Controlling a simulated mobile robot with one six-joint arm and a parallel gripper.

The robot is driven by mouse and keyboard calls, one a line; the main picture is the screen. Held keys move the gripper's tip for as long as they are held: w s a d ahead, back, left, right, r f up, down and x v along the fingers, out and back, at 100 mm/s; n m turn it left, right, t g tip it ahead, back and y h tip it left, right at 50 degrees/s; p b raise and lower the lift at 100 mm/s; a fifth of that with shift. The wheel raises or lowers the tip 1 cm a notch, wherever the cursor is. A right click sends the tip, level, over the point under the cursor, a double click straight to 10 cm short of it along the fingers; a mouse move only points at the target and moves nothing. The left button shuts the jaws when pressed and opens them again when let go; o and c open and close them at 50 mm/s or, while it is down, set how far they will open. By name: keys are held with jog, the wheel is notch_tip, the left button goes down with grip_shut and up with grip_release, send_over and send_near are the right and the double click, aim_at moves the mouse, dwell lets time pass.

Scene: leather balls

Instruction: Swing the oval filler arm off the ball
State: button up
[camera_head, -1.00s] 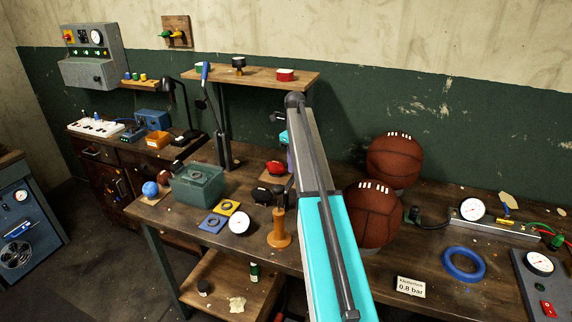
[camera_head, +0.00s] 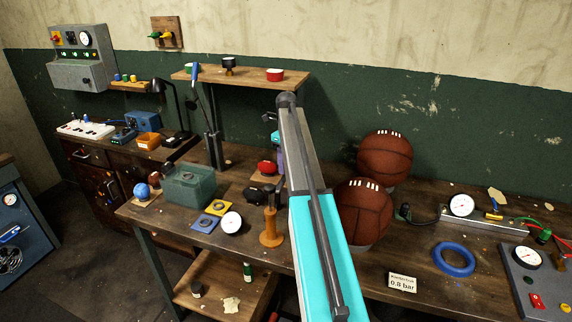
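A red oval ball (camera_head: 267,167) sits on a small stand at mid-bench, left of my arm's link. A dark oval thing (camera_head: 257,194) lies just in front of it. Close by stands an orange post (camera_head: 271,228) with a dark upper part. Further left, a dark upright (camera_head: 214,150) carries a slanted lever with a blue grip (camera_head: 195,72). I cannot tell for sure which piece is the oval filler arm, nor whether it touches the ball. My gripper cannot be made out; my grey and turquoise arm covers the middle of the view.
Two brown balls (camera_head: 385,157) (camera_head: 364,209) stand right of my arm. A blue ring (camera_head: 454,259), gauge (camera_head: 461,205) and sign (camera_head: 402,283) are on the right bench. A green bin (camera_head: 188,184) and white dial (camera_head: 232,222) are left. A shelf (camera_head: 240,78) overhangs the back.

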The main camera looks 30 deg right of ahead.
jog(key=shift+w+r+b, duration=0.1)
jog(key=shift+r+b, duration=0.2)
jog(key=shift+r, duration=0.45)
notch_tip(320, 180, up, 12)
jog(key=b, duration=0.2)
jog(key=shift+r+b, duration=0.15)
jog(key=shift+b, duration=0.25)
